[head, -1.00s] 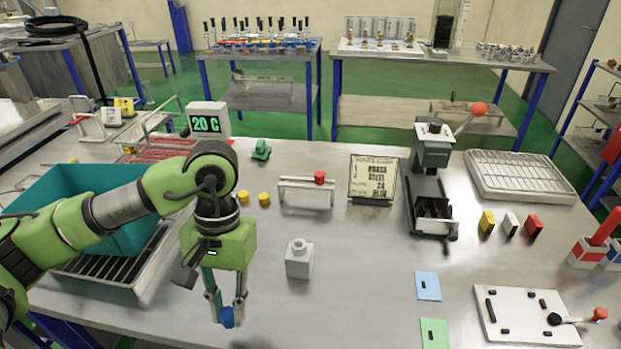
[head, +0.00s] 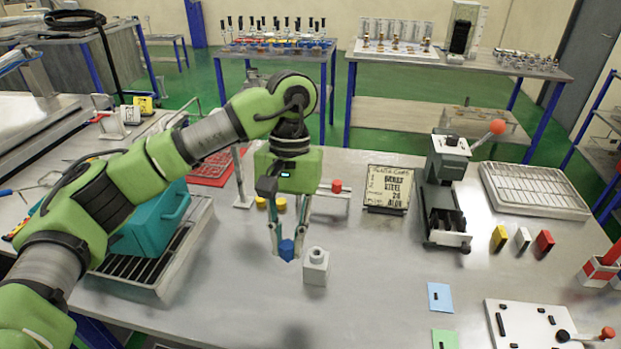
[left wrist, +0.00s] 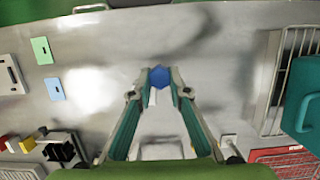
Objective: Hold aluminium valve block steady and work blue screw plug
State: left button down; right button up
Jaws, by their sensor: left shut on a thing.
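The aluminium valve block (head: 316,270) is a small pale grey cube with a round raised port on top. It stands upright on the bench, in the middle of the head view. My left gripper (head: 286,243) points down, just left of the block, and is shut on the blue screw plug (head: 287,250). The plug appears close to the block; I cannot tell whether they touch. The left wrist view shows the plug (left wrist: 160,77) between the fingertips of my left gripper (left wrist: 159,80). My right gripper is not in view.
A teal bin (head: 150,225) on a rack stands left. A sign (head: 388,187) and a grey press with an orange-knobbed lever (head: 447,160) stand behind and right. Blue (head: 440,297) and green cards lie right. Bench in front of the block is clear.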

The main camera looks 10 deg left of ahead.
pick_arm(q)
jog(key=w+d+r+p, duration=0.4)
jog(key=w+r, duration=0.2)
jog(key=shift+w+d, duration=0.15)
jog(key=shift+w, duration=0.15)
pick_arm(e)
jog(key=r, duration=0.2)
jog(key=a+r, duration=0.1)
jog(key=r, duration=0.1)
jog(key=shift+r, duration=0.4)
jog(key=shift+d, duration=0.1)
